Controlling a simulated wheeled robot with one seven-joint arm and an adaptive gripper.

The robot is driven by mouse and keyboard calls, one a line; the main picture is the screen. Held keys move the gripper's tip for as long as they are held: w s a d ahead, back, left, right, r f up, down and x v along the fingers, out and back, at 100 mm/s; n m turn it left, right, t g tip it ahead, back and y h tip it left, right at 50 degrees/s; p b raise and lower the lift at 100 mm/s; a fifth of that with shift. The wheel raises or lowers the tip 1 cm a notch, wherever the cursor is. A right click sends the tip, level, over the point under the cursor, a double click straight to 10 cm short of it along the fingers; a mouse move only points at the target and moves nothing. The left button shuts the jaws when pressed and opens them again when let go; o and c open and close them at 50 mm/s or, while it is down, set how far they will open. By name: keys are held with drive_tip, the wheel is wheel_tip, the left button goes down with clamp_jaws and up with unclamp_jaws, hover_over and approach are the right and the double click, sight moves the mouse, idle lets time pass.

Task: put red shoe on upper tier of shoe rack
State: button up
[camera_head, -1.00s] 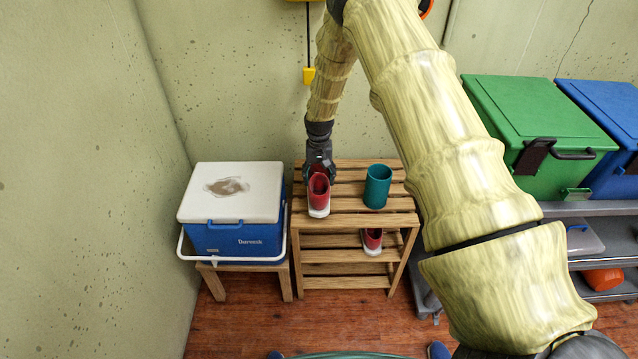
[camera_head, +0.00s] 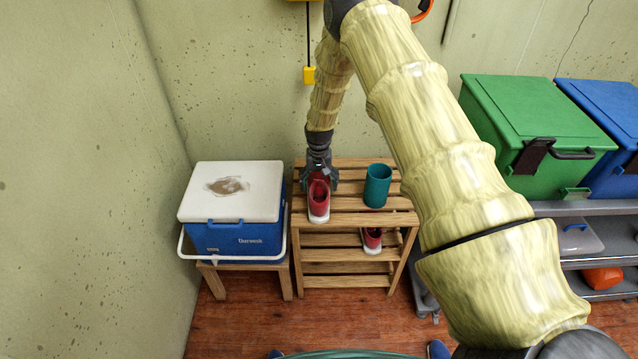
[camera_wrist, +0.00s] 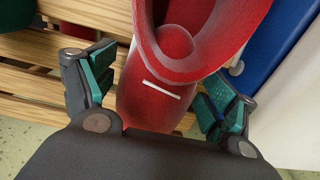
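A red shoe (camera_head: 319,203) with a white sole sits on the upper tier of the wooden shoe rack (camera_head: 357,220), near its left front. It also fills the middle of the wrist view (camera_wrist: 160,85). My gripper (camera_head: 319,182) is at the shoe's rear part. In the wrist view my gripper (camera_wrist: 160,90) has its teal-padded fingers spread on both sides of the shoe, with a small gap visible at the left finger. A second red shoe (camera_head: 372,239) with a white sole is on the tier below, partly hidden by the upper slats.
A teal cup (camera_head: 377,186) stands on the upper tier, right of the shoe. A blue cooler (camera_head: 238,238) with a white lid stands close left of the rack. Green (camera_head: 535,125) and blue (camera_head: 610,120) bins are on the right. The wall is behind.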

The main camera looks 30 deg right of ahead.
drive_tip(key=shift+r, duration=0.15)
wheel_tip(320, 180, up, 12)
drive_tip(key=shift+b, duration=0.4)
idle(0.3)
idle(0.5)
